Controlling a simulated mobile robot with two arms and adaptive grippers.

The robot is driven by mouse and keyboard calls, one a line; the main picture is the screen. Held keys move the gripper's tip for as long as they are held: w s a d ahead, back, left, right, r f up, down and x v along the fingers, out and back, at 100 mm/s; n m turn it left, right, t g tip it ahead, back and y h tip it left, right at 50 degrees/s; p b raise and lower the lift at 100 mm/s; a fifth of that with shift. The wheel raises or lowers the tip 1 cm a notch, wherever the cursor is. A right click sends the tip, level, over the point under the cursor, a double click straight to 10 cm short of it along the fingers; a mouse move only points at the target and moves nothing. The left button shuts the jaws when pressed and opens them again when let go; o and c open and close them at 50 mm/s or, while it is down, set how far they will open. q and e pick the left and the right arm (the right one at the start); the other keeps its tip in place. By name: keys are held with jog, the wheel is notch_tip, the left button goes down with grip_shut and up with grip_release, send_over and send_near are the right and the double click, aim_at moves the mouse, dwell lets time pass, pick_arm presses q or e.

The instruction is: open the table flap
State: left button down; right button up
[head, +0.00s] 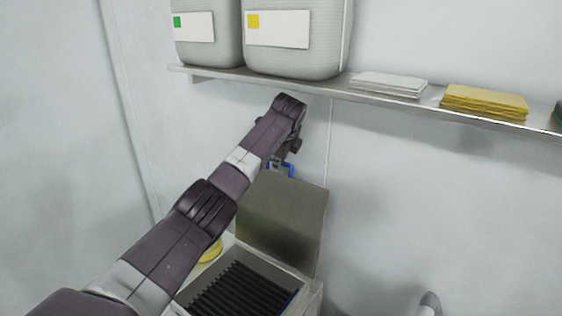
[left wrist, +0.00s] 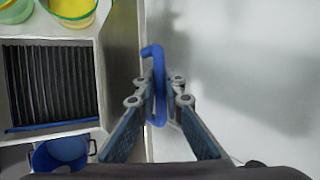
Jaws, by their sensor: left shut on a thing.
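The table flap (head: 282,215) is a grey-brown panel standing raised, near upright, at the back edge of an open recess with a black slatted grate (head: 245,290). Its blue handle (head: 291,169) is at the top edge. My left gripper (head: 279,163) is at that edge, partly hidden behind my own arm. In the left wrist view, the fingers of my left gripper (left wrist: 158,94) are closed around the blue handle (left wrist: 158,62). The grate also shows there (left wrist: 52,85), left of the fingers. My right gripper is not in view.
A wall shelf (head: 340,88) above my arm holds large pale containers (head: 292,55), a white stack (head: 388,84) and a yellow stack (head: 484,100). Beside the grate are a yellow-filled tub (left wrist: 72,8) and a blue tub (left wrist: 62,153). The wall is close behind the flap.

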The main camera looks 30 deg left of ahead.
pick_arm(q)
jog(key=shift+s+f, duration=0.2)
jog(key=shift+f, duration=0.15)
jog(key=c, duration=2)
grip_release()
jog(key=shift+w+r, duration=0.1)
jog(key=shift+d+r, duration=0.15)
jog(key=shift+r, duration=0.2)
jog(key=s+d, duration=0.2)
jog(key=s, duration=0.1)
jog(key=s+d, duration=0.5)
jog(key=s, duration=0.1)
jog(key=shift+s+d+r, duration=0.15)
jog(key=shift+s+d, duration=0.2)
jog(key=shift+s, duration=0.05)
